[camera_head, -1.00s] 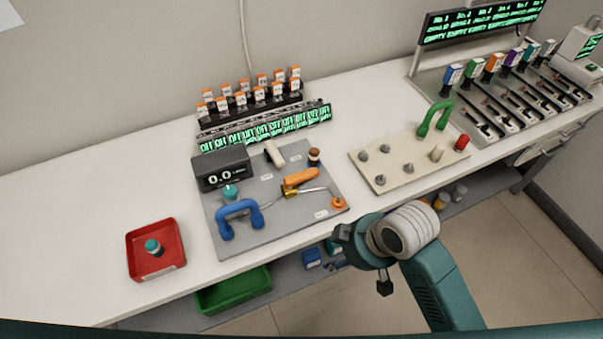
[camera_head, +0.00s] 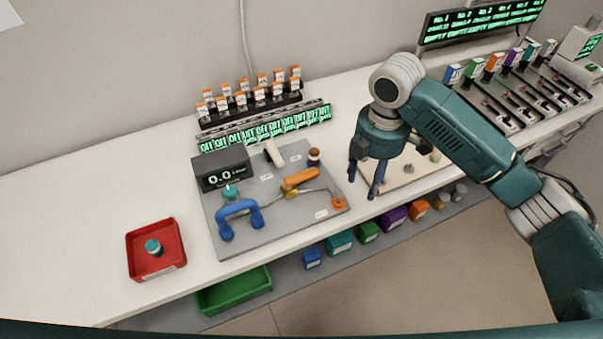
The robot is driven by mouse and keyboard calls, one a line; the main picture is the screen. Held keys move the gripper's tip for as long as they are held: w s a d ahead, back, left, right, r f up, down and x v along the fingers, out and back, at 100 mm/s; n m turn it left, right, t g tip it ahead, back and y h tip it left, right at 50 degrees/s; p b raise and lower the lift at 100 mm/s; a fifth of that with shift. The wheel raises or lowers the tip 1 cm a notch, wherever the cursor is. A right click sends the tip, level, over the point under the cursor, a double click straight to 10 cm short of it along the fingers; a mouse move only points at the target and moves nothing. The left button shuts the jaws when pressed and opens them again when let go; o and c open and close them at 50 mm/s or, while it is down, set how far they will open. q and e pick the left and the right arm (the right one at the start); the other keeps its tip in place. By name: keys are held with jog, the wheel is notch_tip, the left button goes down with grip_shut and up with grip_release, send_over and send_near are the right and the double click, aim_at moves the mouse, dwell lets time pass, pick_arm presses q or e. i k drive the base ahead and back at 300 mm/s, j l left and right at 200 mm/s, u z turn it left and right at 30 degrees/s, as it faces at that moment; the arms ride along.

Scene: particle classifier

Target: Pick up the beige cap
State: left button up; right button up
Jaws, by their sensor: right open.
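My right gripper (camera_head: 364,187) is open and points down over the left end of the beige board (camera_head: 400,181). Nothing shows between its fingers. My arm covers much of the board, including the green handle and the red piece seen earlier. A grey knob (camera_head: 408,168) shows on the board to the right of the fingers. My left gripper is out of view.
A grey panel (camera_head: 285,232) with a blue handle (camera_head: 239,217) and an orange-handled tool (camera_head: 301,179) lies left of the gripper. A red tray (camera_head: 174,232) holds a teal-capped vial (camera_head: 152,247). Bare table lies at left. Racks stand behind.

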aim_at(436, 156)
jog(key=z, duration=1)
